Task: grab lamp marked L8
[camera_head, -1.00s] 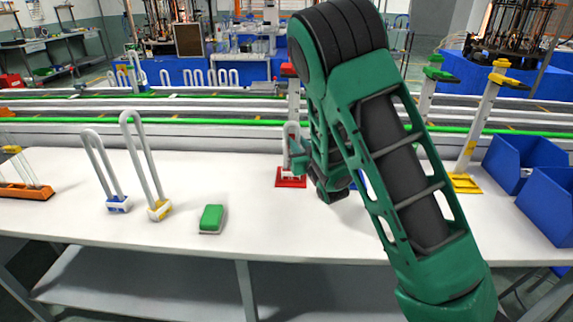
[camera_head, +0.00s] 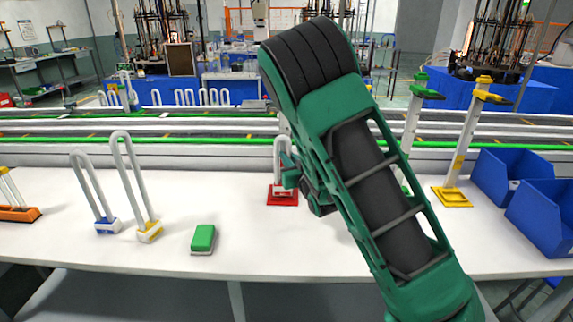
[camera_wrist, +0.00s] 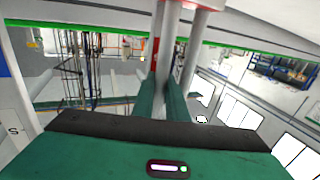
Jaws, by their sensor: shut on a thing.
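A white U-shaped lamp (camera_head: 277,152) stands upright at the red base plate (camera_head: 283,200) of a stand near the middle of the table. My gripper (camera_head: 291,172) is at its right side, shut on it. In the wrist view, pale tubes (camera_wrist: 164,45) rise at the fingers of my gripper (camera_wrist: 164,103). My arm hides part of the stand behind the lamp. Two more U-shaped lamps stand at the left, one with a blue base (camera_head: 107,226) and one with a yellow base (camera_head: 149,232). I cannot read any L8 marking.
A green and white block (camera_head: 203,239) lies on the white table (camera_head: 60,248) near its front edge. A yellow stand (camera_head: 453,197) and blue bins (camera_head: 545,215) are at the right. An orange rack (camera_head: 18,214) is at the far left. A conveyor (camera_head: 80,143) runs behind.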

